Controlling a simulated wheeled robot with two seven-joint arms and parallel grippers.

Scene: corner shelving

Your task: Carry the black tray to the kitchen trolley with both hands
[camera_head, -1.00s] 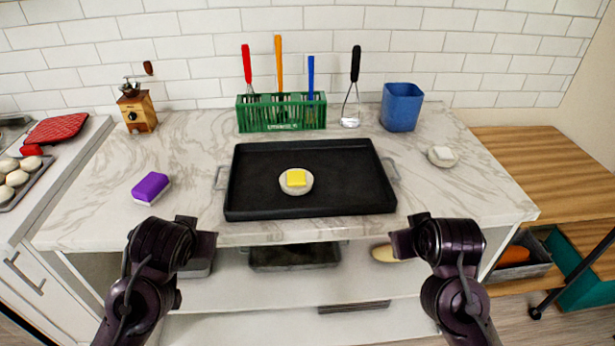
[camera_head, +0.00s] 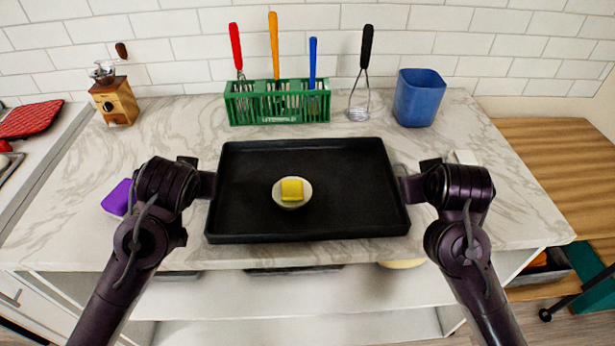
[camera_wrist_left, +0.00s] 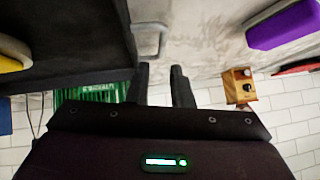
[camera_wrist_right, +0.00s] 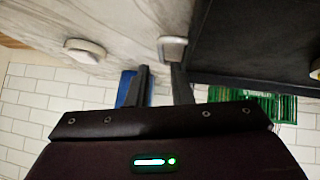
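The black tray (camera_head: 350,215) lies flat on the marble counter, with a small round dish (camera_head: 305,200) holding a yellow block (camera_head: 291,189) on it. My left gripper (camera_head: 208,184) is at the tray's left side. In the left wrist view its two fingers (camera_wrist_left: 161,85) are apart, with the tray's metal handle (camera_wrist_left: 150,40) just beyond them. My right gripper (camera_head: 407,186) is at the tray's right side. In the right wrist view its fingers (camera_wrist_right: 162,84) are apart, with the other handle (camera_wrist_right: 173,50) just beyond the tips. Neither gripper holds anything.
A green rack (camera_head: 277,105) of utensils and a blue cup (camera_head: 419,97) stand behind the tray. A wooden grinder (camera_head: 115,100) is back left. A purple sponge (camera_head: 117,198) lies beside my left arm. A wooden-topped unit (camera_head: 550,165) stands at the right.

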